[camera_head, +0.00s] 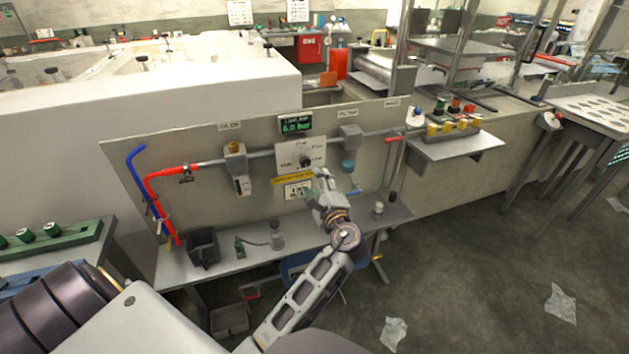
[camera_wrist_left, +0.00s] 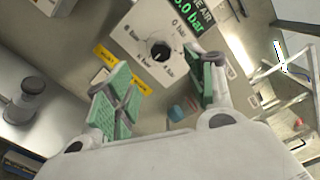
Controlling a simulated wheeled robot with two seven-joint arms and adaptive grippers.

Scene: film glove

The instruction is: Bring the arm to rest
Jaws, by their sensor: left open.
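My left arm reaches up from the bottom of the head view to the panel. My left gripper (camera_head: 322,180) is in front of the panel's lower middle, below the regulator plate. In the left wrist view the two green-padded fingers of my left gripper (camera_wrist_left: 160,95) stand apart with nothing between them. Beyond them are the regulator plate with its black knob (camera_wrist_left: 160,50) and a yellow label (camera_wrist_left: 122,68). The same knob (camera_head: 306,161) shows in the head view, under a display (camera_head: 296,124) reading 6.0 bar. My right gripper is not in view.
The panel (camera_head: 125,160) carries a grey pipe, red and blue hoses (camera_head: 150,185) and a brass-topped fitting (camera_head: 235,160). A grey bench (camera_head: 215,265) below holds a dark bin (camera_head: 203,247) and small bottles. Open floor (camera_head: 470,260) lies to the right, with scraps on it.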

